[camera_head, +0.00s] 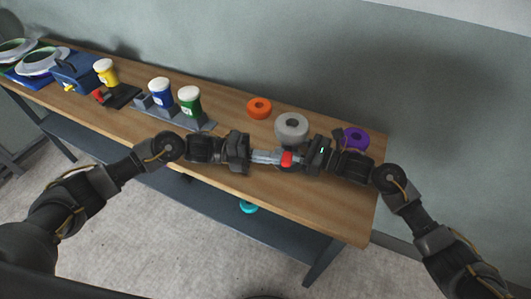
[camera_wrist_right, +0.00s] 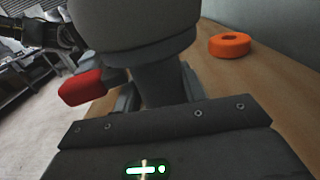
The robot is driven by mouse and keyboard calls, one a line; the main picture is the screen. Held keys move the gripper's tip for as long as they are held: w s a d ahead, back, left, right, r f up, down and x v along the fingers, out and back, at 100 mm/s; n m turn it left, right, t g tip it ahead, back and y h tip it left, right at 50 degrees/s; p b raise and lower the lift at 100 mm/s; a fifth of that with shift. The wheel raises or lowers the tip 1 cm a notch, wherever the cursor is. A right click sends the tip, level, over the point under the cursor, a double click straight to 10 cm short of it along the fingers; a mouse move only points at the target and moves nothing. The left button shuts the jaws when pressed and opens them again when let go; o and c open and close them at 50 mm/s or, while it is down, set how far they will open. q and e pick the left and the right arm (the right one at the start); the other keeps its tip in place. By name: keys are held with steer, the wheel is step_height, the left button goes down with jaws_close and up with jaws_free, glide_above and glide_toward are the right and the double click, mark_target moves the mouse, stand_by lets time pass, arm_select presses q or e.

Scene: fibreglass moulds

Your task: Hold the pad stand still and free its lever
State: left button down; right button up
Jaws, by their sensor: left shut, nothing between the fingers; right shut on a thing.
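The pad stand has a round grey pad (camera_head: 291,126) on top and stands near the right part of the bench. The right wrist view shows the pad (camera_wrist_right: 130,22) close up, with a dark grey neck (camera_wrist_right: 163,82) below it. Its red lever (camera_head: 287,159) sticks out to the left of the neck in the right wrist view (camera_wrist_right: 80,87). My right gripper (camera_head: 300,157) is shut on the neck, a finger on each side. My left gripper (camera_head: 276,157) is shut and empty, its tips close to the lever; I cannot tell whether they touch. The stand's base is mostly hidden.
An orange ring (camera_head: 259,107) lies behind the pad and a purple ring (camera_head: 354,138) to its right. White-topped blue (camera_head: 161,92) and green (camera_head: 189,102) tubs stand left on a grey rack (camera_head: 200,125). The bench (camera_head: 320,213) is clear in front. A cyan ring (camera_head: 248,207) is below.

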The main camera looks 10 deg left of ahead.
arm_select(q)
steer(key=n+t, duration=0.1)
steer(key=t, duration=0.1)
steer(key=s+d+n+t, duration=0.1)
steer(key=shift+d+n+t, duration=0.3)
steer(key=shift+t, duration=0.1)
steer(key=shift+d+t, duration=0.3)
steer(key=shift+d, duration=0.1)
steer(key=shift+a, duration=0.1)
steer(key=s+a, duration=0.1)
steer(key=a, duration=0.2)
steer(key=s+a, duration=0.1)
steer(key=a, duration=0.2)
steer(key=s+a, duration=0.1)
steer(key=a, duration=0.2)
steer(key=shift+a, duration=0.25)
steer(key=c, duration=2.2)
jaws_free()
